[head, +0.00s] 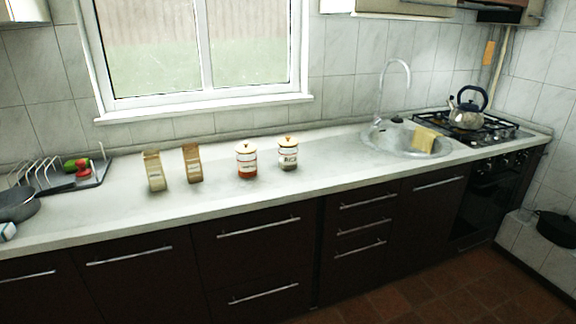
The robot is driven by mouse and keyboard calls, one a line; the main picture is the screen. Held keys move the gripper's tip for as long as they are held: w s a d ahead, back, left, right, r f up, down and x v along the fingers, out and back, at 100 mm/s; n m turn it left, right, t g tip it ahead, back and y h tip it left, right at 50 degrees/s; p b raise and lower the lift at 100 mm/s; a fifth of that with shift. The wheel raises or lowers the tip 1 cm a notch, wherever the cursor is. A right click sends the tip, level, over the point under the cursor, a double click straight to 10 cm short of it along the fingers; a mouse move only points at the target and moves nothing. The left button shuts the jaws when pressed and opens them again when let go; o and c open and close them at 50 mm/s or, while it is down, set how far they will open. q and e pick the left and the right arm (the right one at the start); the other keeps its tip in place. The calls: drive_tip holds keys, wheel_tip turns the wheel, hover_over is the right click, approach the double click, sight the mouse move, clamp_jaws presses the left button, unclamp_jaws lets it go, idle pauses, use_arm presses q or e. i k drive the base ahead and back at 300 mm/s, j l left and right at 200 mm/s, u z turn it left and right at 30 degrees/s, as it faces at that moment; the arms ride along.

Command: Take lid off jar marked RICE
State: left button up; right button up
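Two white lidded jars stand side by side on the counter in the head view. The left jar (246,161) has an orange-red lower part and a pale label. The right jar (288,155) has a darker lower part and a label with dark lettering. The lettering is too small to read, so I cannot tell which is marked RICE. The left jar's lid (243,146) and the right jar's lid (287,141) are both on, each with a small knob. Neither of my grippers is in view.
Two tan upright holders (153,171) (192,164) stand left of the jars on the white counter (330,170). A dish rack (60,178) and a dark pan (17,204) are at far left. A sink (385,140) with faucet, a stove and a kettle (466,112) are right. Counter before the jars is clear.

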sight(287, 142)
drive_tip(key=k+l+u, duration=0.15)
drive_tip(key=l, duration=0.2)
drive_tip(key=k+l+u, duration=0.15)
drive_tip(key=l, duration=0.2)
drive_tip(key=i+j+u, duration=0.15)
drive_tip(key=i+j, duration=0.15)
drive_tip(key=i+j+u, duration=0.1)
drive_tip(key=i, duration=0.35)
drive_tip(key=i+j+u, duration=0.15)
drive_tip(key=i+j, duration=0.15)
drive_tip(key=i+j+u, duration=0.1)
drive_tip(key=i, duration=0.4)
drive_tip(key=j, duration=0.1)
